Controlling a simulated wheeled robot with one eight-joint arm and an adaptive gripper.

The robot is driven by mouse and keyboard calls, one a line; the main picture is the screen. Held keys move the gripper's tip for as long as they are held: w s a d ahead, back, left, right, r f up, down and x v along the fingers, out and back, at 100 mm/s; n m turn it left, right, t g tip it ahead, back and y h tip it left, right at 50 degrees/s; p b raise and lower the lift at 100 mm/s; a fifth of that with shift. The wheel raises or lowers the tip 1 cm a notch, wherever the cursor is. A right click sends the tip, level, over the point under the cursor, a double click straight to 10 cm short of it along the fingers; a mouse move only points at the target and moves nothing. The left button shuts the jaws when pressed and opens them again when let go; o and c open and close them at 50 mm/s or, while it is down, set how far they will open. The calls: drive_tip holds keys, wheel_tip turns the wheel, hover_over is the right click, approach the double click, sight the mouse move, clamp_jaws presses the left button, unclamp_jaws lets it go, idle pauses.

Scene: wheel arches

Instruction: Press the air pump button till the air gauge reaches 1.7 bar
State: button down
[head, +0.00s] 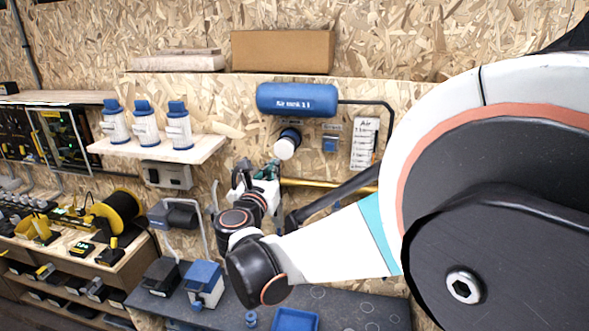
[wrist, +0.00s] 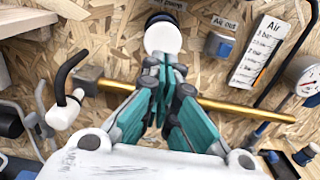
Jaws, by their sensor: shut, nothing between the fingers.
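The air pump button (head: 285,148) is a large white disc on a dark blue body on the chipboard wall; it also shows at the top of the wrist view (wrist: 163,36), under a partly cut-off label. My gripper (head: 268,170) has teal fingers and is shut and empty. In the wrist view its fingertips (wrist: 164,66) lie just below the disc, overlapping its lower edge; I cannot tell whether they touch. A round air gauge (wrist: 306,78) is cut off at the right of the wrist view, its reading unclear. A white "Air" scale card (head: 364,143) hangs nearby.
A blue air tank (head: 297,99) is mounted above the button. A blue "Air out" fitting (wrist: 219,46) is to its right. A brass pipe (wrist: 235,108) runs behind my fingers. A shelf (head: 160,149) with white bottles is at left, above a workbench.

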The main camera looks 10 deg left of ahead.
sight(283, 155)
drive_tip(key=shift+w+d, duration=0.15)
drive_tip(key=shift+w, duration=1.25)
drive_tip(key=shift+w+d, duration=0.15)
drive_tip(key=shift+w, duration=1.25)
drive_tip(key=shift+w, duration=0.1)
drive_tip(key=shift+w+d+b, duration=0.2)
drive_tip(key=shift+w+b, duration=0.15)
drive_tip(key=shift+w, duration=1.4)
drive_tip(key=shift+s+a, duration=0.2)
drive_tip(key=shift+s, duration=1.7)
drive_tip(key=shift+w+b, duration=0.15)
drive_tip(key=shift+b, duration=0.15)
drive_tip(key=shift+w+d, duration=0.2)
drive_tip(key=shift+w, duration=1.45)
drive_tip(key=shift+s+a, duration=0.2)
drive_tip(key=shift+s, duration=1.6)
drive_tip(key=shift+b, duration=0.3)
